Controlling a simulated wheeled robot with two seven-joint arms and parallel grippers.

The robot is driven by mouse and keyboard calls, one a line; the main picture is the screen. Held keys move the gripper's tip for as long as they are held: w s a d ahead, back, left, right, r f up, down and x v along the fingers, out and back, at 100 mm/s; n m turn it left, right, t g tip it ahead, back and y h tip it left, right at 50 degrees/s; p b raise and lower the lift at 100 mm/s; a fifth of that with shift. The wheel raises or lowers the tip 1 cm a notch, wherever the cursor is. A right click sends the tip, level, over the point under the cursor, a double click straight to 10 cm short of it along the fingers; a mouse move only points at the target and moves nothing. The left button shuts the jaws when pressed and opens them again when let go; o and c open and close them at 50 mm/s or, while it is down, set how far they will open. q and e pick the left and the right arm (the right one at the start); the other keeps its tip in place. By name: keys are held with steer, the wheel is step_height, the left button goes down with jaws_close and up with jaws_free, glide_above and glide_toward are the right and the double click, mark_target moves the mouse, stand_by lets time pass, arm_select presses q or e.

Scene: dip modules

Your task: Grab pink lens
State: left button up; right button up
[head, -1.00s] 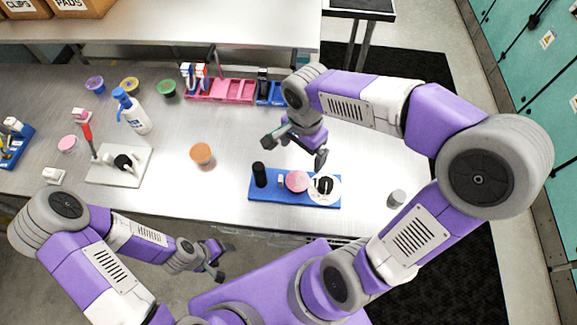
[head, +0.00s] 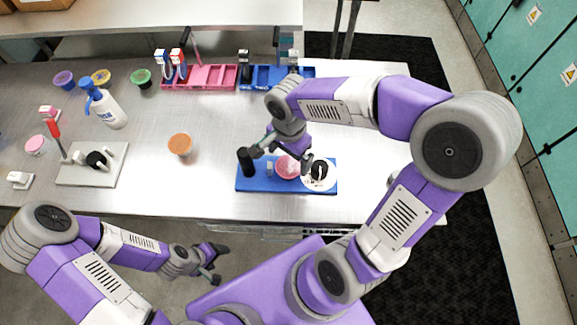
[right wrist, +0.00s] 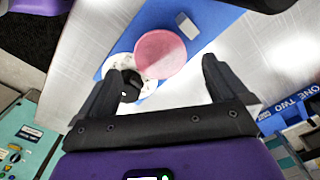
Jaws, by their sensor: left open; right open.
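A round pink lens (head: 287,167) sits on a blue board (head: 262,187) at the front middle of the table. In the right wrist view the pink lens (right wrist: 160,53) lies ahead of and between my spread fingers. My right gripper (head: 281,158) is open and empty over the board. It partly covers the lens in the head view; I cannot tell its exact height. In the right wrist view my right gripper (right wrist: 163,72) shows no contact with the lens. My left gripper (head: 218,264) is open and empty, off the table's front edge.
A black cylinder (head: 246,162) stands left of the lens; a white disc with a black part (head: 319,174) lies right of it. An orange cup (head: 180,145), a spray bottle (head: 105,108) and a grey stand (head: 85,175) stand left. Pink (head: 213,77) and blue trays are behind.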

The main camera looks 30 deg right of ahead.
mark_target(288, 165)
steer(key=shift+f, duration=1.55)
steer(key=shift+c, duration=0.5)
steer(key=c, duration=0.9)
steer(key=shift+c, duration=0.3)
steer(key=shift+r, duration=0.15)
